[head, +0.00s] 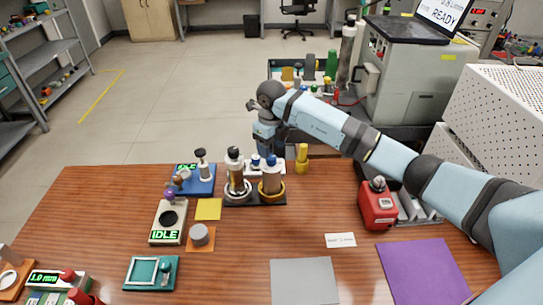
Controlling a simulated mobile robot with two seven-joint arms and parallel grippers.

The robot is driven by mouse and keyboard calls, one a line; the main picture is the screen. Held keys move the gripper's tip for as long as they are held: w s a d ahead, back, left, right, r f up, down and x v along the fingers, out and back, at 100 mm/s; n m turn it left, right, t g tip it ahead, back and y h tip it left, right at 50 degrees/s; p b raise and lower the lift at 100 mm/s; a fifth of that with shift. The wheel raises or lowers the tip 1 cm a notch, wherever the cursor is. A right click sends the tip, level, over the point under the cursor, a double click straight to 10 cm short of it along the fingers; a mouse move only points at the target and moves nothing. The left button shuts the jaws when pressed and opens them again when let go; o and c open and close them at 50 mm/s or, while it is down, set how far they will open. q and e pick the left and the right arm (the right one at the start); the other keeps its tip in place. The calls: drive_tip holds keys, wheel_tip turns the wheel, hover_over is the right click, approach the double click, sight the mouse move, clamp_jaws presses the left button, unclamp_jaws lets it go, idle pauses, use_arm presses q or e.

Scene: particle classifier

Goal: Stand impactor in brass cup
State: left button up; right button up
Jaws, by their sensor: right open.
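A dark double stand (258,203) on the wooden table holds a pale metal cup (237,195) at left and a yellow brass cup (272,196) at right. A brown cylinder (270,180) stands upright in the brass cup. A black-topped cylinder (236,172) with a white collar stands upright in the pale cup. I cannot tell for sure which of the two is the impactor. My right gripper (268,151) is open and points down just above and behind the brown cylinder; its fingertips are small and partly hidden. My left gripper is out of view.
A yellow cylinder (302,158) stands right of the stand. A blue device (195,180), an IDLE device (168,220) and a grey disc (201,236) lie left. A red box (377,206) stands right. Grey (304,280) and purple (424,270) mats lie in front.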

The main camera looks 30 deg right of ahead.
wheel_tip(320, 180, up, 8)
drive_tip(key=shift+f, duration=0.25)
idle(0.4)
